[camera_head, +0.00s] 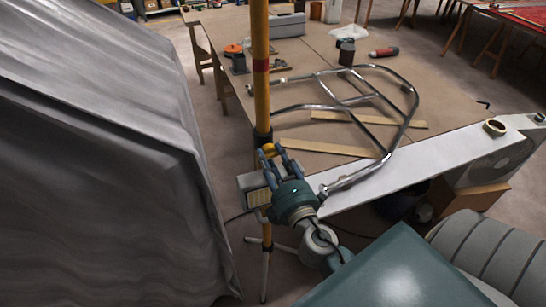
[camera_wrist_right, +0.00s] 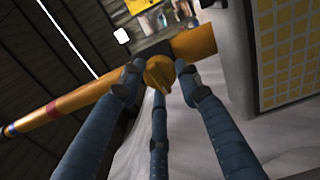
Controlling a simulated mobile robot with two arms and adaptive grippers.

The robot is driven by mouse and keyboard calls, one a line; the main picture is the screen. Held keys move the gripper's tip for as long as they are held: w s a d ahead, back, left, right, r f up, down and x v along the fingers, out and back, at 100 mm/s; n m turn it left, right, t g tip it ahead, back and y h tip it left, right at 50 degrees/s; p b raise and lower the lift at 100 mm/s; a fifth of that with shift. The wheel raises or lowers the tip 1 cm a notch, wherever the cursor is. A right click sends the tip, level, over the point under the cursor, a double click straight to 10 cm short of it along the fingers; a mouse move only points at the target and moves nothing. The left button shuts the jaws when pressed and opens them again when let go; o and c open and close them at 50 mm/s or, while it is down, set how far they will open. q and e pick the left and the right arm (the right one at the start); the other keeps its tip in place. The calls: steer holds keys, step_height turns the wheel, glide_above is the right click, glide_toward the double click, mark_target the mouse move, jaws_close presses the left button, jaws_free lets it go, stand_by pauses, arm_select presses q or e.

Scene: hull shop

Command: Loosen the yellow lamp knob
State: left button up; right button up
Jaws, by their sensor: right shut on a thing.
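The yellow lamp knob (camera_head: 268,149) sits on the side of a yellow upright pole (camera_head: 261,95) with a red band and a black sleeve. In the right wrist view the knob (camera_wrist_right: 159,73) is between the blue fingers, and the pole (camera_wrist_right: 85,98) runs diagonally behind it. My right gripper (camera_head: 272,155) is shut on the knob; its fingers also fill the right wrist view (camera_wrist_right: 158,85). The fingers hide part of the knob. A grey lamp box (camera_head: 254,190) with a yellow-dotted face is just below, close to the fingers. My left gripper is not in view.
A large grey draped cover (camera_head: 90,160) fills the left. Behind the pole is a workbench (camera_head: 440,103) with a bent metal tube frame (camera_head: 375,72), wooden strips and tools. A white plank (camera_head: 420,160) lies to the right. The pole's tripod legs (camera_head: 266,245) stand on the floor.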

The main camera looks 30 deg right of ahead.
steer(key=n, duration=0.4)
steer(key=shift+a+f, duration=0.2)
steer(key=shift+a, duration=0.05)
steer(key=shift+f+n+p, duration=0.15)
steer(key=shift+n+p, duration=0.15)
steer(key=shift+n, duration=0.2)
steer(key=shift+f+n, duration=0.1)
steer(key=shift+n, duration=0.2)
steer(key=o, duration=0.9)
steer(key=shift+o, duration=1.3)
steer(key=shift+w+a, duration=0.1)
steer(key=v, duration=1.2)
